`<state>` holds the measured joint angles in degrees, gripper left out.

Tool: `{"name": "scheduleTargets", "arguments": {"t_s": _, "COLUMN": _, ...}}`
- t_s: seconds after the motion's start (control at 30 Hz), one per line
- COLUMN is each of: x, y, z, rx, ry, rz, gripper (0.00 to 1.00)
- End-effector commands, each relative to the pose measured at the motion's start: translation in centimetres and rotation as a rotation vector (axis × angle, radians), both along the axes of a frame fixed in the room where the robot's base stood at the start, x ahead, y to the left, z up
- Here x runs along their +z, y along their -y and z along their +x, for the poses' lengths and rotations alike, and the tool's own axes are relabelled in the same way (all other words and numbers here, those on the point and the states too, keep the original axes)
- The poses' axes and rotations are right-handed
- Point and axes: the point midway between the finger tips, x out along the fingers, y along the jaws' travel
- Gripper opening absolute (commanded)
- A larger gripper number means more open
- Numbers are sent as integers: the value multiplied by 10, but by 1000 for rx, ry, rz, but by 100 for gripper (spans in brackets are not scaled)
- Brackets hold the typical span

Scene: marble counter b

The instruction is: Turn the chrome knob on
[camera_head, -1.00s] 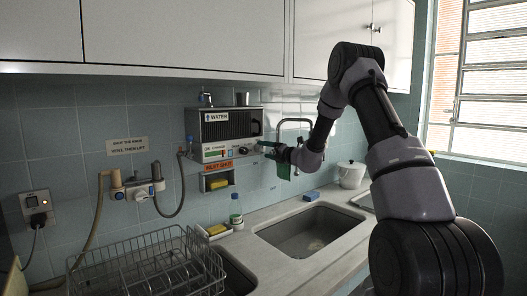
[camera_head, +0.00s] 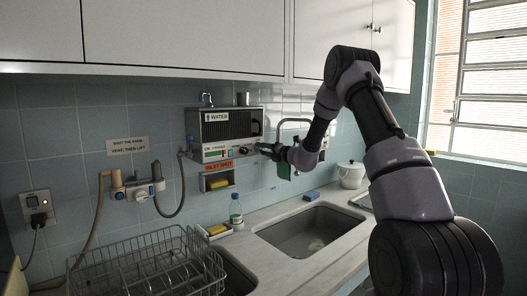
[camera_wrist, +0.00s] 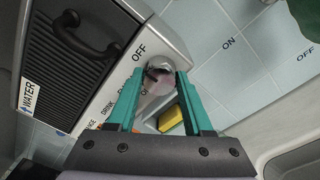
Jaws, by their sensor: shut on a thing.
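The chrome knob (camera_wrist: 157,79) is on the front panel of the water unit (camera_head: 230,128), just below the printed word OFF in the wrist view. It is round and shiny, with a darker face. My gripper (camera_wrist: 158,76) has its two teal fingers on either side of the knob, shut on it. In the head view my gripper (camera_head: 264,149) reaches from the right to the right end of the panel, and its fingers hide most of the knob. The exact direction the knob points is hard to tell.
A yellow sponge (camera_wrist: 170,118) sits in a niche below the panel. A bottle (camera_head: 236,211) and a blue sponge (camera_head: 312,196) stand by the sink (camera_head: 300,232). A faucet (camera_head: 295,122) is close behind my gripper. A wire dish rack (camera_head: 150,265) is at the lower left.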

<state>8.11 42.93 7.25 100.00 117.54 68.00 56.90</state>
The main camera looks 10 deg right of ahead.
Motion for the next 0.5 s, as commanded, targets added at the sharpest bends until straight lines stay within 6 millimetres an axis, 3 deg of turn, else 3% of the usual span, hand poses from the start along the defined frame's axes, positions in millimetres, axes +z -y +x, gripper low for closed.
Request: {"name": "scheduleTargets", "arguments": {"t_s": 0.5, "x": 1, "y": 0, "z": 0, "rx": 0, "ry": 184, "rz": -317, "gripper": 0}}
